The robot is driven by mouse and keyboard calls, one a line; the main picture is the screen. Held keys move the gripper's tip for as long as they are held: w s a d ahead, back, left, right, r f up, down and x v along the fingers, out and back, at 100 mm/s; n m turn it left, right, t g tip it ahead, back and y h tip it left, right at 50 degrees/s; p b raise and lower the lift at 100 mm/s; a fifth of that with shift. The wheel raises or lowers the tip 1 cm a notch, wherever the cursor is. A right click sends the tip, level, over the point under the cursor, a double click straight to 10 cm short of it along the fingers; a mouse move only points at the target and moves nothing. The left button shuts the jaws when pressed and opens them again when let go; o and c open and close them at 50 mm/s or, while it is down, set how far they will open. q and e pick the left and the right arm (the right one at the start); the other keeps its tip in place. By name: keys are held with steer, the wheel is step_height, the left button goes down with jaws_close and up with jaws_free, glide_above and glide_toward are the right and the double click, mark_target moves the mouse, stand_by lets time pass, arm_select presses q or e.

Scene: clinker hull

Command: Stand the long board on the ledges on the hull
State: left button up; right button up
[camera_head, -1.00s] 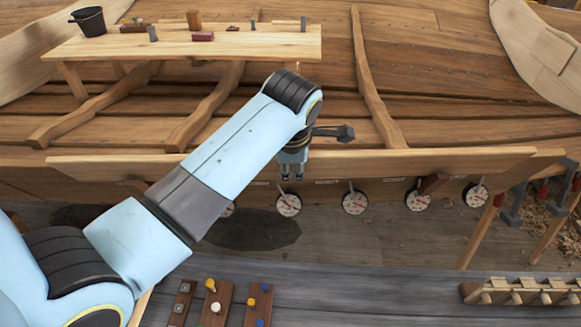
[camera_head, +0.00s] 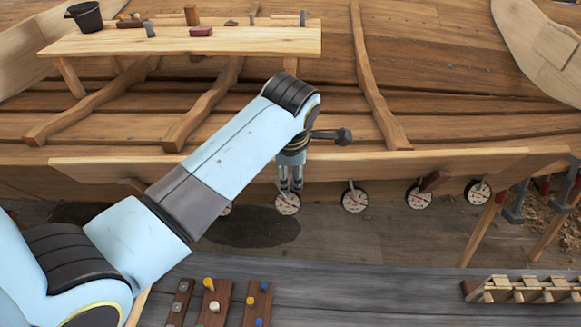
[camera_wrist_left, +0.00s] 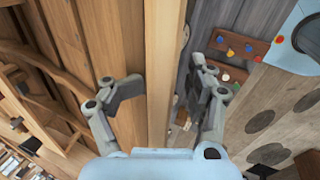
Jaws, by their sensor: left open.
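The long board (camera_head: 400,164) is a pale plank running left to right along the near side of the hull. My left gripper (camera_head: 290,187) points down at its middle, with fingers overlapping its lower edge. In the left wrist view the board (camera_wrist_left: 165,50) runs between the spread fingers of the open left gripper (camera_wrist_left: 163,95), with gaps visible on both sides. Dark brown ledges show under the board, one at the right (camera_head: 433,182) and one at the left (camera_head: 131,185). Their contact with the board is unclear. My right gripper is not in view.
Several round dials (camera_head: 355,200) hang along the hull below the board. A bench (camera_head: 180,42) with tools and a black bucket (camera_head: 86,17) stands behind. A dark worktop (camera_head: 370,290) with peg blocks and a wooden rack (camera_head: 520,290) lies in front.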

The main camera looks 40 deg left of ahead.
arm_select(q)
steer(key=shift+s, duration=0.1)
steer(key=v, duration=1.2)
steer(key=shift+f, duration=0.1)
